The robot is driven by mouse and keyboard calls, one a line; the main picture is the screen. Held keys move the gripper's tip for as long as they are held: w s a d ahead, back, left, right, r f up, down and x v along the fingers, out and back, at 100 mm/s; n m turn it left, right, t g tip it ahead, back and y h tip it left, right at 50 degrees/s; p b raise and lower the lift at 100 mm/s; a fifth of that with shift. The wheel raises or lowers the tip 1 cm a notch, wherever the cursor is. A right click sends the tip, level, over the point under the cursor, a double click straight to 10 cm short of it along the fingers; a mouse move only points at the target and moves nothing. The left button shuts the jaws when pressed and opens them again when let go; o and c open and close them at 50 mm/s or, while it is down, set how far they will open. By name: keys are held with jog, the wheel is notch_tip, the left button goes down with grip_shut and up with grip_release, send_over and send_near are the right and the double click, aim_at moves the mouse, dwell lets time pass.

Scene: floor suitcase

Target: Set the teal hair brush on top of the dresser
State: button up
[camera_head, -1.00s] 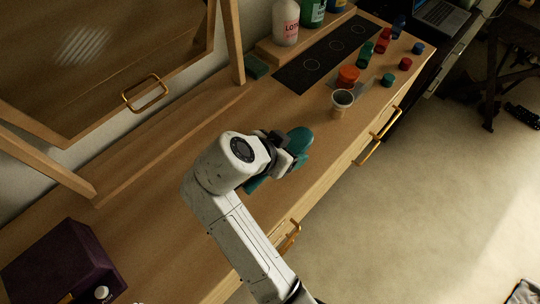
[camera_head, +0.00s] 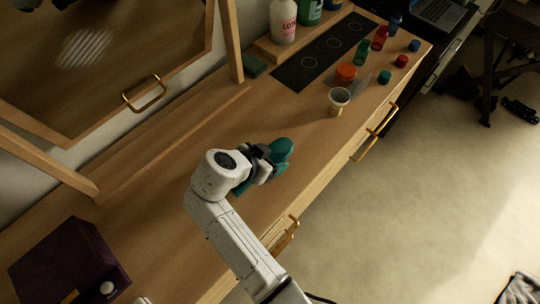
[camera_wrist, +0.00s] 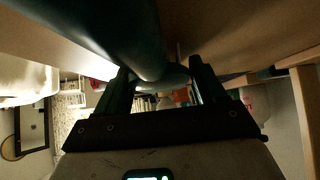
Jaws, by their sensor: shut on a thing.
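The teal hair brush (camera_head: 281,151) is at my gripper (camera_head: 266,160) over the front part of the wooden dresser top (camera_head: 200,150). My gripper is shut on the brush; its rounded teal head sticks out beyond the fingers and a bit of teal shows below them. In the wrist view the dark teal brush (camera_wrist: 130,30) runs close to the camera and between the fingers of my gripper (camera_wrist: 165,80). The wooden top lies very near it. I cannot tell whether the brush touches the dresser.
A framed mirror (camera_head: 100,60) leans at the back. A dark purple box (camera_head: 70,262) sits at the lower left. The middle top is clear.

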jog(key=o, duration=1.1)
jog(key=shift+f, duration=0.1)
jog(key=shift+c, duration=0.2)
jog(key=shift+r, duration=0.2)
jog(key=b+v, duration=0.2)
jog(key=v, duration=1)
